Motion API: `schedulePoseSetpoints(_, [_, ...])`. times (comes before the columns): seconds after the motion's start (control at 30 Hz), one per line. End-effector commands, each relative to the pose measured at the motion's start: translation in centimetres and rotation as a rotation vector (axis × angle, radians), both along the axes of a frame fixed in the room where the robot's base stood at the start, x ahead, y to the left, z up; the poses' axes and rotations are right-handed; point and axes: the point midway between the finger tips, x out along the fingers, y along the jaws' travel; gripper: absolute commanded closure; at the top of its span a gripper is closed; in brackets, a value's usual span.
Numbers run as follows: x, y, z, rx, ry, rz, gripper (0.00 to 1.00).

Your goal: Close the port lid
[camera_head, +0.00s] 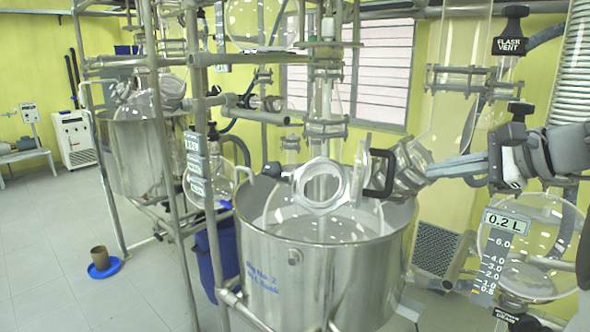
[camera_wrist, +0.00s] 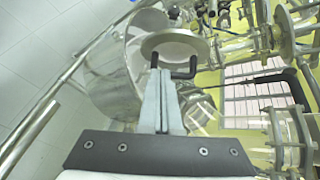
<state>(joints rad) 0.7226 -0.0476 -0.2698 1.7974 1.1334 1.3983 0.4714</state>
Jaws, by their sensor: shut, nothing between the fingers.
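The port (camera_head: 322,186) is an open metal ring on top of the reactor vessel in the head view. Its lid (camera_head: 360,168) stands up on edge to the right of the ring, swung open, with a black handle (camera_head: 380,173) on its right face. In the wrist view the lid (camera_wrist: 172,44) is a pale round disc beyond my fingertips, with the black handle (camera_wrist: 175,74) across its near side. My gripper (camera_head: 432,170) comes in from the right. In the wrist view my gripper (camera_wrist: 160,74) is shut and empty, its tips by the handle. Whether they touch is unclear.
The steel pot (camera_head: 310,280) surrounds the glass vessel. A metal frame post (camera_head: 200,150) stands left of it. A glass flask with a 0.2 L label (camera_head: 507,222) is at the right, below my arm. Pipes and glassware crowd the back. Open floor (camera_head: 60,245) lies at the left.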

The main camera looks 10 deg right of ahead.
Motion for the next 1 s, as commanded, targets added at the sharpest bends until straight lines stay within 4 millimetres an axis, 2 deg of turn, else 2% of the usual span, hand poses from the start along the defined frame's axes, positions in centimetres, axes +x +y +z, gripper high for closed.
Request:
schedulePoseSetpoints(0.1, [-0.2, -0.8, 0.7, -0.001, -0.025, -0.017, 1.0])
schedulePoseSetpoints(0.27, [0.7, -0.5, 0.4, 0.0, -0.029, -0.018, 1.0])
schedulePoseSetpoints(0.7, [8.0, 3.1, -3.2, 0.002, -0.026, -0.017, 1.0])
schedulePoseSetpoints(0.8, [8.7, 4.7, -2.9, 0.0, -0.028, -0.016, 1.0])
schedulePoseSetpoints(1.0, [9.6, 6.2, -2.9, 0.0, -0.028, -0.02, 1.0])
